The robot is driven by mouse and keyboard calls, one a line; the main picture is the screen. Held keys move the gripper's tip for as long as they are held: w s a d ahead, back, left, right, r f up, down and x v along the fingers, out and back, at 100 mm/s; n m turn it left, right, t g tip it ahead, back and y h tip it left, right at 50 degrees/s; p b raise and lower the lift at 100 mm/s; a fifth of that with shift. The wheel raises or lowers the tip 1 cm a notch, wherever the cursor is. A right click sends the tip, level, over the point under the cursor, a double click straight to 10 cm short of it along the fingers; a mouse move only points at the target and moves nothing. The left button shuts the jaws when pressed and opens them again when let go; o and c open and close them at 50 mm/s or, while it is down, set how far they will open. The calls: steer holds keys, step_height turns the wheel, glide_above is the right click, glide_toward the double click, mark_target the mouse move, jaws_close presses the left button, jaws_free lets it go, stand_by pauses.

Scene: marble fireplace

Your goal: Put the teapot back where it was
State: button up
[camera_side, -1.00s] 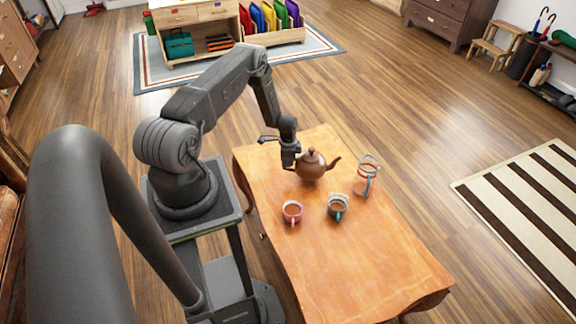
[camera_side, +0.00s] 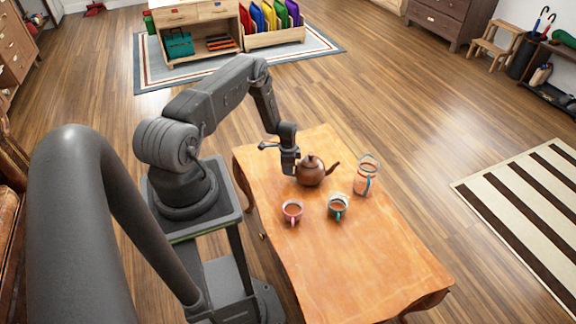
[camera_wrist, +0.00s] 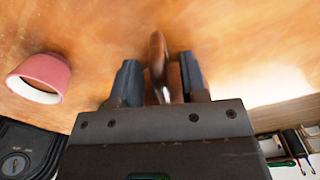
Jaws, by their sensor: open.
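The brown teapot (camera_side: 311,172) stands upright on the wooden table (camera_side: 330,250), its spout pointing right. My gripper (camera_side: 291,170) is at its left side, low by the handle. In the wrist view my gripper (camera_wrist: 159,80) is open, and the teapot's brown handle (camera_wrist: 157,50) is between its two fingers, with a gap on at least the right side. The teapot's body is not clearly seen in the wrist view.
A pink cup (camera_side: 292,211) and a teal-handled cup (camera_side: 338,206) with brown contents stand in front of the teapot. The table's near right part is clear. The pink cup also shows in the wrist view (camera_wrist: 40,78).

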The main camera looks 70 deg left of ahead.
steer(key=w+d+r, duration=0.2)
steer(key=r, duration=0.7)
steer(key=w+d+r+t, duration=0.1)
steer(key=w+d+r, duration=0.1)
steer(key=r, duration=0.7)
steer(key=w+d+r, duration=0.2)
steer(key=r, duration=0.7)
steer(key=s+d+r+n+t+y, duration=0.1)
steer(key=d+r, duration=0.5)
steer(key=r, duration=0.3)
steer(key=d+r+n+t, duration=0.1)
steer(key=d+r, duration=0.5)
steer(key=r, duration=0.2)
steer(key=s+d+r+n+t, duration=0.1)
steer(key=s+d+r, duration=0.4)
steer(key=s+d, duration=0.3)
steer(key=s+d+r+n+t+h, duration=0.1)
steer(key=s+d+r, duration=0.5)
steer(key=s+d, duration=0.3)
steer(key=shift+s+r+n+t, duration=0.3)
steer(key=shift+s, duration=1.1)
steer(key=shift+d, duration=0.1)
